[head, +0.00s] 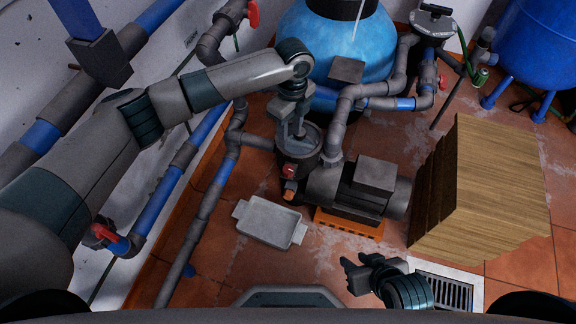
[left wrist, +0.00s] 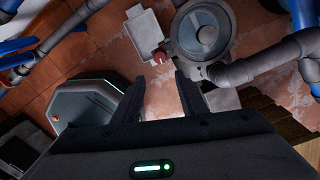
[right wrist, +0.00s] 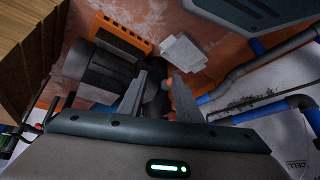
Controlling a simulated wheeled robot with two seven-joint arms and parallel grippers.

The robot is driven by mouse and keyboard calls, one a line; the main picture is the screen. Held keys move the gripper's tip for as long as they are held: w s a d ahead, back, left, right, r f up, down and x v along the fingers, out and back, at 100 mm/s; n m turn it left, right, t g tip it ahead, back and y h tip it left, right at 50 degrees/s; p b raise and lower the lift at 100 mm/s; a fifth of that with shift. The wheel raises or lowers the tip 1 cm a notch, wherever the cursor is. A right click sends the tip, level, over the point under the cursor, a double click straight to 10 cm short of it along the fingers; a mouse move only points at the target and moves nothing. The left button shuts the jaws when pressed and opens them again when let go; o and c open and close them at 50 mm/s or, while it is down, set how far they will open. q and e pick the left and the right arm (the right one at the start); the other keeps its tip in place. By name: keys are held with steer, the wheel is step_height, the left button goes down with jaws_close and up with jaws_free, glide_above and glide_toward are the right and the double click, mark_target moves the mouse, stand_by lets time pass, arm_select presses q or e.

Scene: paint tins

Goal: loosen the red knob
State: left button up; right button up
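The red knob (head: 289,171) is on the front of the pump's round strainer pot (head: 300,150), above an orange-brown fitting. It also shows in the left wrist view (left wrist: 160,57), just past my fingertips. My left gripper (head: 297,130) hangs over the strainer pot in the head view; in its wrist view its fingers stand apart with nothing between them. It does not touch the knob as far as I can see. My right gripper (head: 355,268) is low at the front right, away from the knob. Its fingers stand apart and look empty in its wrist view (right wrist: 158,82).
The pump motor (head: 360,187) sits on an orange base right of the strainer. A pale tray (head: 268,222) lies on the floor to the left. A wooden block (head: 485,190) stands right, near a floor drain (head: 447,292). Pipes with red-handled valves (head: 104,233) line the wall.

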mark_target(288, 169)
arm_select(q)
steer(key=shift+f, duration=0.1)
